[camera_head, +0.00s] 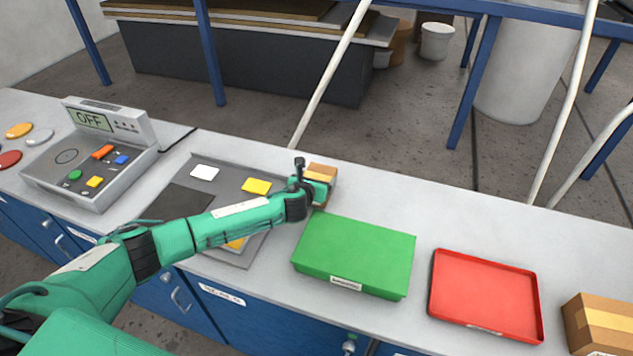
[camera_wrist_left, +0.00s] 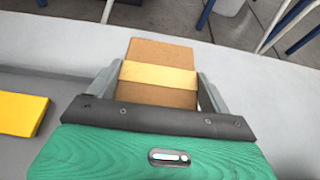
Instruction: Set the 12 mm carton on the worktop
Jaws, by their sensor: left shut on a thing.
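A brown carton (camera_head: 321,172) with a pale yellow tape band is at the far side of the worktop (camera_head: 400,205), behind the green box. My left gripper (camera_head: 318,184) is shut on this carton, with a finger on each side of it, as the left wrist view (camera_wrist_left: 158,75) shows. I cannot tell whether the carton's underside touches the worktop. No size label can be read on it. A second brown carton (camera_head: 598,325) with a tape band stands at the right edge of the head view. My right gripper is not in view.
A green box (camera_head: 354,254) and a red tray (camera_head: 485,296) stand right of my left arm. A grey tray (camera_head: 232,178) with yellow and white pieces lies under the arm. A device reading OFF (camera_head: 92,160) is at left. The worktop behind the red tray is clear.

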